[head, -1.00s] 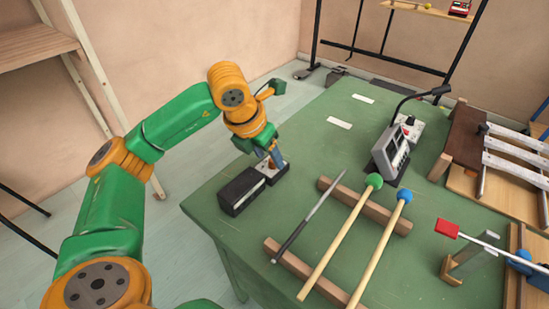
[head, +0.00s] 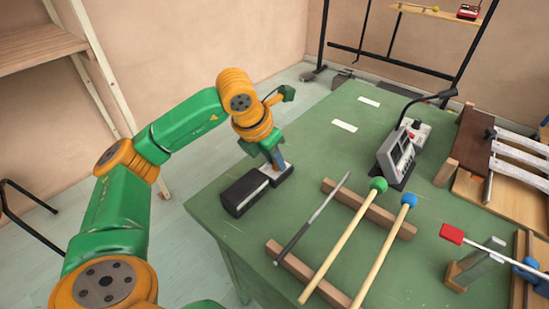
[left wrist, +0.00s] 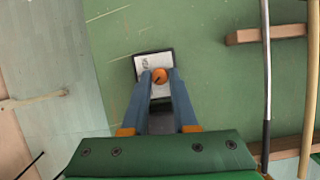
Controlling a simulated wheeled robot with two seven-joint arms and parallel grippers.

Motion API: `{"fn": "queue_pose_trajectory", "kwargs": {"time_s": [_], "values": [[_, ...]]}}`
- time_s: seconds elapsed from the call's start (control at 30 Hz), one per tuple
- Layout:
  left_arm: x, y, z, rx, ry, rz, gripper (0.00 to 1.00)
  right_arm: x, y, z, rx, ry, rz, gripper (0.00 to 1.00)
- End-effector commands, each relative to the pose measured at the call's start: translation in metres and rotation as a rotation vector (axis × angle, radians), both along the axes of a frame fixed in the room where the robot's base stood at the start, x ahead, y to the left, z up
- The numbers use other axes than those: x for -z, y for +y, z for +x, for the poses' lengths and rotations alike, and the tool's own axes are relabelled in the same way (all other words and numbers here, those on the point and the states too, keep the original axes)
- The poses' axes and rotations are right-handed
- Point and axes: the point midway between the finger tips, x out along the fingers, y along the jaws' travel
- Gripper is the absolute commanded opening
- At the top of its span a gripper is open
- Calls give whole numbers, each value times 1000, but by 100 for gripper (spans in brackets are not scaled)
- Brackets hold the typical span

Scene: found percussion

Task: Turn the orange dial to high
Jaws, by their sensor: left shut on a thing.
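The orange dial (left wrist: 159,75) sits on the white face of a small dark-edged box (left wrist: 153,61), seen from above in the left wrist view. My left gripper (left wrist: 160,73) points down at it, with one blue finger on each side of the dial, shut on it. Which setting the dial points to is too small to read. My right gripper is not in view.
A black block (head: 244,192) stands right beside the dial box. To the right, a dark rod (head: 312,218), a green-headed mallet (head: 345,238) and a blue-headed mallet (head: 384,248) lie across wooden bars. A grey meter (head: 396,152) stands farther back.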

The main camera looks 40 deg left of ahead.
Motion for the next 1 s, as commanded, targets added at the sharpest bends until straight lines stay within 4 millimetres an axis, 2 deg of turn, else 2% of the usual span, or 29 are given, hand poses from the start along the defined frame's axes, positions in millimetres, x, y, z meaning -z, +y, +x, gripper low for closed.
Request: {"fn": "queue_pose_trajectory", "kwargs": {"time_s": [0.47, 1.0], "values": [[-3, 3, 2, 393, -4, -3, 0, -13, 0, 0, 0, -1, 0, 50], [-5, 5, 5, 906, -3, -4, 0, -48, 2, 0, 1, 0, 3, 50]]}}
